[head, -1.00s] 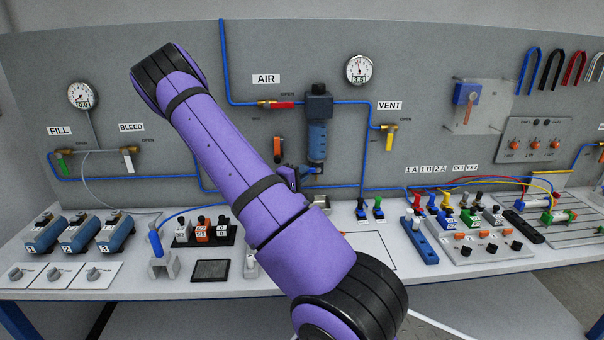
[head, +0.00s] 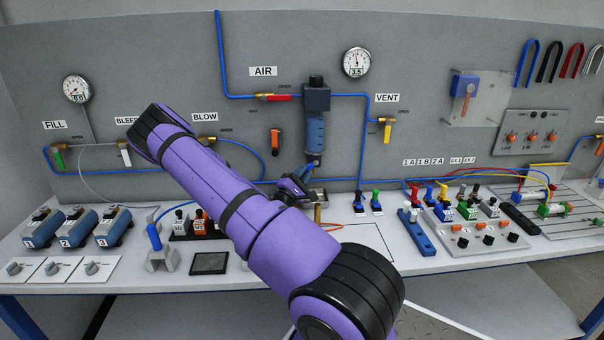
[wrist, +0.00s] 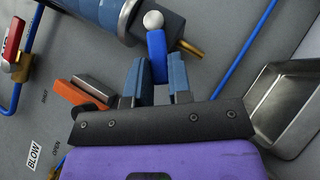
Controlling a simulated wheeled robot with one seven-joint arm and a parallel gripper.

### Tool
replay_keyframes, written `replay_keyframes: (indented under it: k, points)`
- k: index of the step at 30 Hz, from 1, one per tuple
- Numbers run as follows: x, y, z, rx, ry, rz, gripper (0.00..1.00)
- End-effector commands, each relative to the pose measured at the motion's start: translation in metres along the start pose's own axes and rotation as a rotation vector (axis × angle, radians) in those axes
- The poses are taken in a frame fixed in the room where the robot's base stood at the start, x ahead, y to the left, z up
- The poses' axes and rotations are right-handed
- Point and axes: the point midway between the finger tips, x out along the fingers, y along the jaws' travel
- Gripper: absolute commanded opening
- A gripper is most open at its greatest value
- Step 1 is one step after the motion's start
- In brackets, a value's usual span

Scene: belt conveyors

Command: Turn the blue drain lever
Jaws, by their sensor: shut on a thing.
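The blue drain lever (wrist: 157,55) hangs from a round silver pivot (wrist: 153,19) under the filter bowl (wrist: 113,12), at the top middle of the wrist view. A brass drain spout (wrist: 190,48) sticks out beside it. My gripper (wrist: 155,76) is shut on the lever's free end, with one blue-grey finger on each side. In the head view my gripper (head: 301,180) is just below the blue filter bowl (head: 315,133). There the lever is small and partly hidden by my gripper.
A metal tray (wrist: 285,105) is close on the right in the wrist view. An orange lever (wrist: 80,94) and the BLOW label (wrist: 34,155) are at the left. The bench below holds black and orange blocks (head: 202,222) and several plugs (head: 376,203).

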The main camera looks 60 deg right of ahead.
Motion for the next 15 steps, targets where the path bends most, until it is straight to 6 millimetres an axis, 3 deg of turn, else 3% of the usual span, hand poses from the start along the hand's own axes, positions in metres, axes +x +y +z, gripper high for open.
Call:
replay_keyframes:
  k: [14,15]
  points:
    - [-0.0007,-0.0014,0.0000,-0.011,0.001,0.008,0.00]
    - [-0.0007,-0.0014,0.0000,-0.011,0.001,0.008,0.28]
